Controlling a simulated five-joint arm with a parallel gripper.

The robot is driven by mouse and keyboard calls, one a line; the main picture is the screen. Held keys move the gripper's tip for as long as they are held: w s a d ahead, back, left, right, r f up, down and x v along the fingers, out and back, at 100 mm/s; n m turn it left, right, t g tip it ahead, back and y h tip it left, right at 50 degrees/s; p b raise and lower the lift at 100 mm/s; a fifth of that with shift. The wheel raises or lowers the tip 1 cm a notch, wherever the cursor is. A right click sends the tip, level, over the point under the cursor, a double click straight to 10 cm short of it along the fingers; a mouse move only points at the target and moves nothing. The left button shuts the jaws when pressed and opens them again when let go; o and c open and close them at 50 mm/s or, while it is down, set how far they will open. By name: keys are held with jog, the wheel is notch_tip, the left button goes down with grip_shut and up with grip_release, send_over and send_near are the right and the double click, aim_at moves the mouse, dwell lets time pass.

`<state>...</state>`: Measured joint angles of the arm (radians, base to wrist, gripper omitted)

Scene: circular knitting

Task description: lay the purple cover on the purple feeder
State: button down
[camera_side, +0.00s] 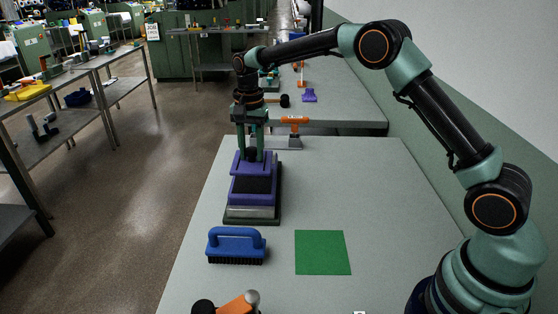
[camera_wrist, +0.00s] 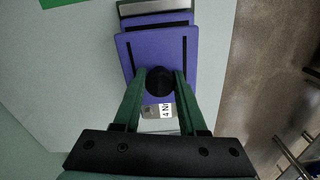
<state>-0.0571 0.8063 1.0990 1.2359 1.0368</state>
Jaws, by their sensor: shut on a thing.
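The purple cover (camera_side: 241,165) is a flat plate with a black knob (camera_wrist: 159,81). My gripper (camera_side: 253,157) points down and is shut on the knob, one green finger on each side. The purple feeder (camera_side: 248,199) is a box with a dark top on the workbench. The cover is over the feeder's far part in the side view; I cannot tell whether they touch. In the wrist view the cover (camera_wrist: 142,51) hides most of the feeder (camera_wrist: 159,22) and looks slightly turned against it, with its left edge sticking out.
A blue brush (camera_side: 236,244) and a green square (camera_side: 322,252) lie nearer on the workbench (camera_side: 345,190). An orange-handled tool (camera_side: 294,121) stands behind the feeder. An orange and black tool (camera_side: 236,304) is at the front edge. The bench right of the feeder is clear.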

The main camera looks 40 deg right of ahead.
aim_at(252, 161)
jog(key=shift+f, duration=2.45)
jog(key=shift+f, duration=0.1)
jog(key=shift+c, duration=2.3)
grip_release()
